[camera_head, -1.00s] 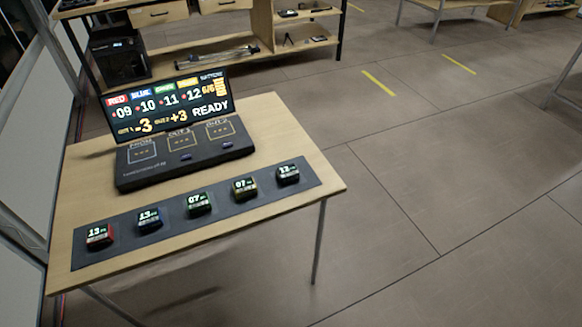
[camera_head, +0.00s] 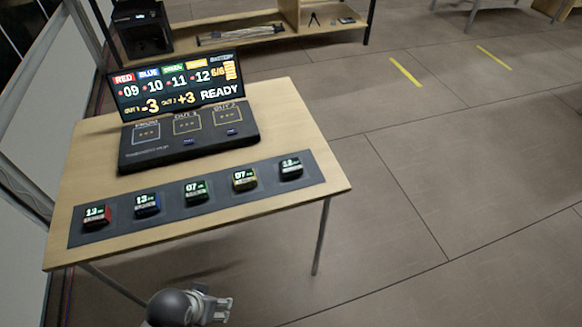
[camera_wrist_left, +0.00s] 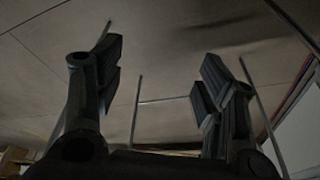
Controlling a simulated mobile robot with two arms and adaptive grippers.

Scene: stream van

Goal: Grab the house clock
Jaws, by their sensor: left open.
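Several small block clocks sit in a row on a dark mat (camera_head: 218,206) along the table's front: a red one (camera_head: 96,216), a blue one (camera_head: 147,204), a green one (camera_head: 196,191), a yellow one (camera_head: 244,179) and a dark one with a pale front (camera_head: 291,168) at the right end. No readable label tells which is the house clock; the dark one alone lacks a bright colour. My left gripper (camera_head: 222,306) is in front of and below the table's front edge, apart from all clocks. In the left wrist view its fingers (camera_wrist_left: 158,75) are spread and empty.
A lit scoreboard screen (camera_head: 177,83) with a dark console (camera_head: 188,141) stands on the wooden table (camera_head: 290,115) behind the mat. A metal table leg (camera_head: 321,238) is right of my gripper. The floor (camera_head: 430,180) to the right is clear. A shelf (camera_head: 240,35) stands behind.

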